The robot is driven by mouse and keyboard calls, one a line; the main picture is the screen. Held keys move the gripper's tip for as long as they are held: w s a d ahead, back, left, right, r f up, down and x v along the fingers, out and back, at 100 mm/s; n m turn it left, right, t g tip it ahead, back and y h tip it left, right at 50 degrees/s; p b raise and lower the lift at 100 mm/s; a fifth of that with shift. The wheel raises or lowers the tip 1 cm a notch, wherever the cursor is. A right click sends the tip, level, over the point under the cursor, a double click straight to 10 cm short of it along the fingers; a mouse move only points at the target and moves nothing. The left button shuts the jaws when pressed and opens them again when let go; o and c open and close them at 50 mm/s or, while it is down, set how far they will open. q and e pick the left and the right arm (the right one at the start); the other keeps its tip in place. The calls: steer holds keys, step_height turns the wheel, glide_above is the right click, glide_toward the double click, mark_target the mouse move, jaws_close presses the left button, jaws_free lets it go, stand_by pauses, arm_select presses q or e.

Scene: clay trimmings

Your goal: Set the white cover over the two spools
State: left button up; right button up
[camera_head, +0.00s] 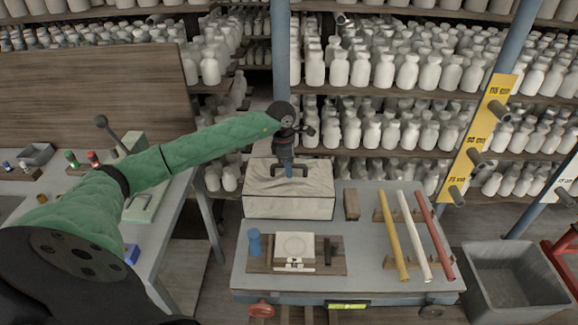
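The white cover (288,203) is a pale box with streaks on top and a dark handle (304,171). It is at the back left of the cart; whether it rests there or is held just above is unclear. My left gripper (289,170) points down at the middle of the handle. The view is too small to show whether its fingers are closed on it. A blue upright piece (255,243) stands on a wooden board in front of the cover. I cannot make out two spools for certain. My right gripper is out of view.
The wooden board (339,263) also bears a white plate-like piece (294,248) and a dark upright piece (327,251). Yellow (392,236), white and red rods lie on racks at right. A grey bin (512,281) stands beside the cart. Bottle shelves fill the back.

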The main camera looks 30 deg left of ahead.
arm_select(q)
steer(key=shift+r, duration=0.1)
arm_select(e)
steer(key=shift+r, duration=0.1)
arm_select(q)
steer(key=shift+r, duration=0.4)
steer(key=shift+a+r+b, duration=0.15)
steer(key=shift+r+b, duration=0.4)
steer(key=shift+r, duration=0.35)
steer(key=r+b, duration=0.1)
steer(key=r, duration=0.4)
steer(key=r+b, duration=0.1)
steer(key=r, duration=0.2)
steer(key=shift+s+a+b, duration=0.3)
steer(key=shift+s+a, duration=0.05)
steer(key=shift+a, duration=0.05)
steer(key=shift+r, duration=0.65)
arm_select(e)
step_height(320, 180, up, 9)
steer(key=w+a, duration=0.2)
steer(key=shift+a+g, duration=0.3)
